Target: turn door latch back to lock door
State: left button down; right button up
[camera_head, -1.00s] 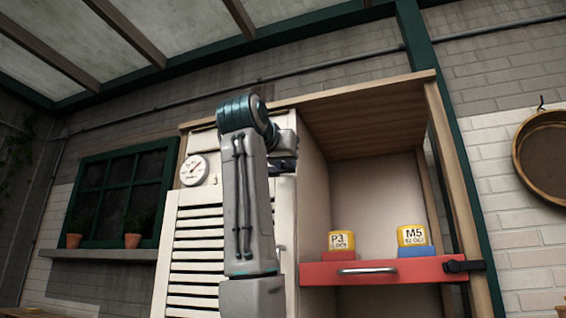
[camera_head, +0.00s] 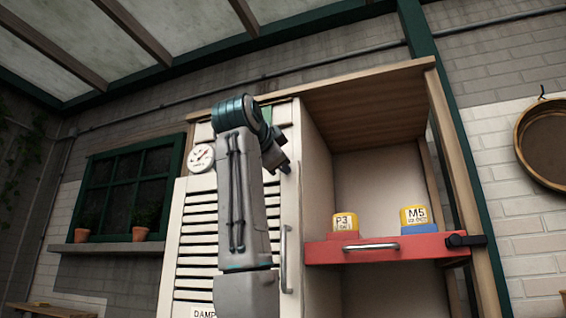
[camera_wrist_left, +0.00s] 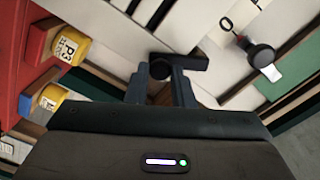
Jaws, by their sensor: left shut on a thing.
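The white louvred door (camera_head: 197,238) is on the left half of the cabinet, with a vertical metal handle (camera_head: 285,258) at its right edge. My left gripper (camera_head: 284,168) is at the upper right of this door, above the handle. In the left wrist view, a black door latch (camera_wrist_left: 188,61) with a short lever lies between the fingertips of my left gripper (camera_wrist_left: 160,88), which is shut on it. The fingers hide part of the latch. In the head view my own arm covers part of the door, and the latch cannot be made out. My right gripper is not in view.
A gauge (camera_head: 201,158) sits at the upper left. A black knob (camera_wrist_left: 261,55) is near the latch.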

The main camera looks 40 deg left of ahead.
pick_arm(q)
jog(key=shift+s+a+f+m+b, duration=0.1)
jog(key=shift+a+f+m+b, duration=0.2)
jog(key=shift+m, duration=0.75)
jog(key=shift+s+a+f+m+b, duration=0.1)
jog(key=shift+a+m, duration=0.35)
jog(key=shift+m, duration=0.55)
jog(key=shift+s+a+f+m+b, duration=0.15)
jog(key=shift+a+m, duration=0.2)
jog(key=shift+m, duration=0.7)
jog(key=shift+w, duration=0.15)
jog(key=c, duration=1.3)
grip_release()
jog(key=shift+s+r, duration=0.1)
jog(key=shift+s, duration=0.1)
